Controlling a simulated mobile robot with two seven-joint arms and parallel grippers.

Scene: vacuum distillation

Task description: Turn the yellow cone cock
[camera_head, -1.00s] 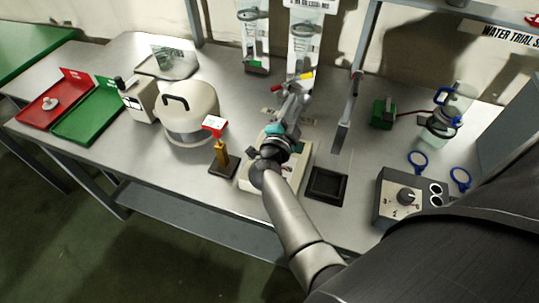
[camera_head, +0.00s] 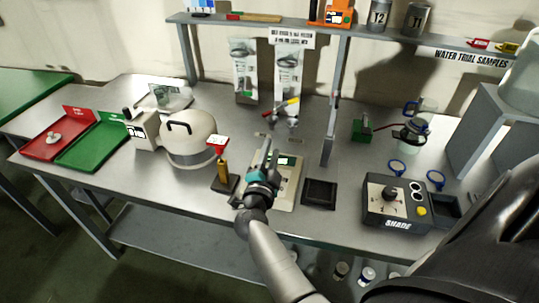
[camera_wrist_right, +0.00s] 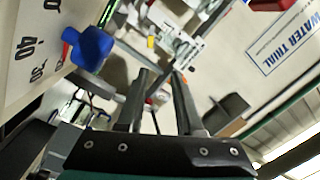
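The yellow cone cock (camera_head: 279,108) is a small yellow handle beside a red one (camera_head: 295,100), on grey fittings at the back middle of the bench in the head view. A small yellow piece (camera_wrist_right: 151,42) shows ahead of the fingers in the right wrist view; it looks like the same handle. My right gripper (camera_head: 267,146) is above the pale scale, in front of the handles and apart from them. In the wrist view its two fingers (camera_wrist_right: 160,74) are spread with nothing clear between them. My left gripper is not in view.
A gold post with a red-and-white top (camera_head: 222,165) and a round white vessel (camera_head: 190,140) stand left of my arm. A shelf post (camera_head: 330,130) rises right of the handles. A black control box (camera_head: 397,205) is at the right. Bare bench lies in front of the vessel.

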